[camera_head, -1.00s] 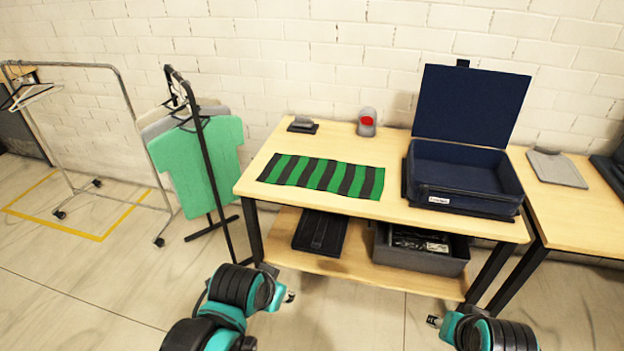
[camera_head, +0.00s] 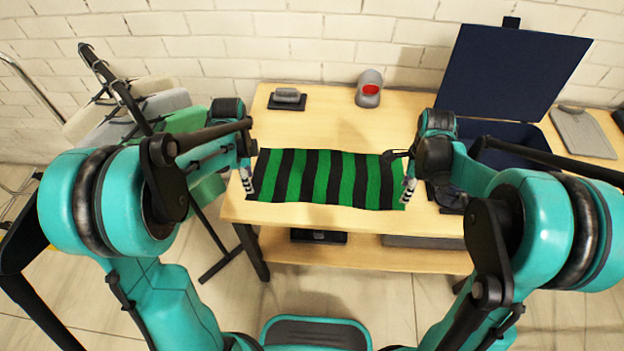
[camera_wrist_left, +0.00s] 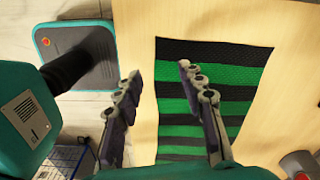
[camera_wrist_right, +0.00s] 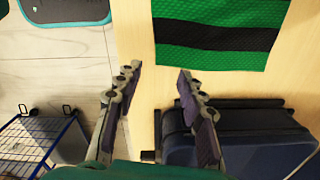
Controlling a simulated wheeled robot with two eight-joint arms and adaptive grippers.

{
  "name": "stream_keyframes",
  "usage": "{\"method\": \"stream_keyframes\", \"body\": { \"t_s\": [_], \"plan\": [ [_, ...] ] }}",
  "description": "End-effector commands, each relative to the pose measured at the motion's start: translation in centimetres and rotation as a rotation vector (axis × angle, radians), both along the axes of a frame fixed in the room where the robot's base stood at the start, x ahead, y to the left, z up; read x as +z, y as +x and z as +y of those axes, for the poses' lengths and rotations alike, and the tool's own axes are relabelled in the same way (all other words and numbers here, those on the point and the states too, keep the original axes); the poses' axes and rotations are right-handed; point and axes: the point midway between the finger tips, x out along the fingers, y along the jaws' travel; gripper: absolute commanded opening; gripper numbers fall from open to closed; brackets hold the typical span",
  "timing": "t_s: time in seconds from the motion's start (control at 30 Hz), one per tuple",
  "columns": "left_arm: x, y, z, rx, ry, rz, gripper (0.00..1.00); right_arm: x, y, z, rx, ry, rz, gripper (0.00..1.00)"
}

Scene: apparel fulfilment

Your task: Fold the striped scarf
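The striped scarf (camera_head: 320,178) lies flat on the table, with green and black bands, its long side running left to right. My left gripper (camera_head: 247,182) is at the scarf's left end, near the front corner. In the left wrist view its fingers (camera_wrist_left: 158,76) are spread and empty; one overlaps the scarf (camera_wrist_left: 210,95) and the other is near the table edge. My right gripper (camera_head: 408,188) is at the right end. In the right wrist view its fingers (camera_wrist_right: 158,74) are open, just short of the scarf's corner (camera_wrist_right: 215,38). I cannot tell whether either gripper touches cloth.
An open navy box (camera_head: 510,95) stands right of the scarf, close to my right arm. A grey-and-black item (camera_head: 287,98) and a grey device with a red spot (camera_head: 369,88) stand behind the scarf. Hanging garments (camera_head: 160,108) are at left.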

Motion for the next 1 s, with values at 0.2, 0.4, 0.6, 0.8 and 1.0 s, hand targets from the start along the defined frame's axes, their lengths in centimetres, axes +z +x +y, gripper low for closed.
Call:
{"method": "stream_keyframes", "body": {
  "t_s": [0.2,0.4,0.6,0.8,1.0],
  "plan": [
    [-1.6,0.2,0.1,-0.023,-0.001,0.01,0.4,-1.6,0.2,-0.1,-0.031,0.0,0.011,0.4],
    [-4.8,0.2,0.1,-0.022,-0.001,0.009,0.4,-4.8,0.2,-0.1,-0.029,0.001,0.009,0.4],
    [-7.4,0.2,0.1,-0.021,-0.001,0.008,0.4,-7.4,0.2,-0.1,-0.028,0.001,0.009,0.4],
    [-8.3,0.1,0.1,-0.021,-0.001,0.008,0.4,-8.3,0.1,-0.1,-0.028,0.001,0.009,0.4],
    [-8.3,0.1,0.1,-0.021,-0.001,0.008,0.4,-8.3,0.1,-0.1,-0.028,0.001,0.009,0.4]
  ]
}}
